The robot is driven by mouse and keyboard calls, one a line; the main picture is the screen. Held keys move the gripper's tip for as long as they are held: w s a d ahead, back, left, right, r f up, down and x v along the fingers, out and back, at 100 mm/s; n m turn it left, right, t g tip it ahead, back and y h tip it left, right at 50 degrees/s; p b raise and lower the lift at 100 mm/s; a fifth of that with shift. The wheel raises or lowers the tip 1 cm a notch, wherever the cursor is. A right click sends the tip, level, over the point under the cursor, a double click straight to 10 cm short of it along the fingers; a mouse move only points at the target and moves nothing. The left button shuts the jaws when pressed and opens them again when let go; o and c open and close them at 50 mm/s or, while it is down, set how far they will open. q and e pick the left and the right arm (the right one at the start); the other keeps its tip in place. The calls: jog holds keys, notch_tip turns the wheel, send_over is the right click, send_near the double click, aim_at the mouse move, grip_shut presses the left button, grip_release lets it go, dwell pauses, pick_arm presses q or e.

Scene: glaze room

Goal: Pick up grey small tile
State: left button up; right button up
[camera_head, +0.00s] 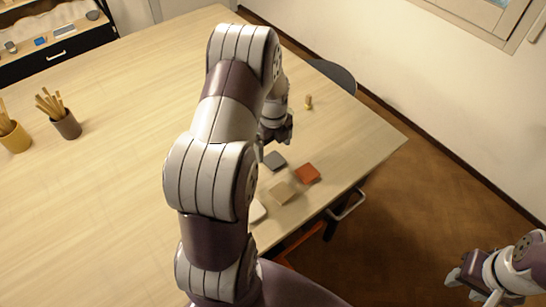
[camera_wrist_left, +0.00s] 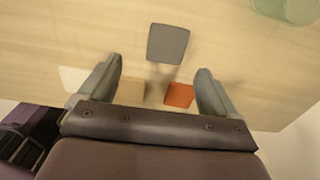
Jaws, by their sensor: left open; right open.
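The grey small tile (camera_head: 274,160) lies flat on the wooden table near its front edge, partly beside my left arm. It also shows in the left wrist view (camera_wrist_left: 168,43), just beyond the fingertips and roughly centred between them. My left gripper (camera_head: 276,138) is over the table close to the grey tile, its fingers apart and empty in the left wrist view (camera_wrist_left: 159,66). My right gripper (camera_head: 468,283) is low at the right, off the table, open and holding nothing visible.
An orange tile (camera_head: 308,173), a beige tile (camera_head: 283,193) and a partly hidden white tile (camera_head: 258,211) lie close by. A small wooden object (camera_head: 308,102) stands farther back. A brown cup (camera_head: 67,124) and yellow cup (camera_head: 15,138) hold sticks at left.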

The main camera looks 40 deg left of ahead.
aim_at(274, 160)
pick_arm(q)
jog(key=f+p, duration=0.1)
jog(key=f, duration=0.2)
jog(key=w+f+p, duration=0.1)
jog(key=f, duration=0.2)
jog(key=shift+w+a, duration=0.2)
jog(key=shift+s+f, duration=0.15)
jog(key=shift+f, duration=0.15)
jog(key=shift+s, duration=0.15)
jog(key=shift+w, duration=0.2)
jog(key=c, duration=1.2)
pick_arm(e)
jog(key=shift+w+a+r, duration=0.1)
jog(key=shift+w+r, duration=0.7)
jog(key=shift+r, duration=0.15)
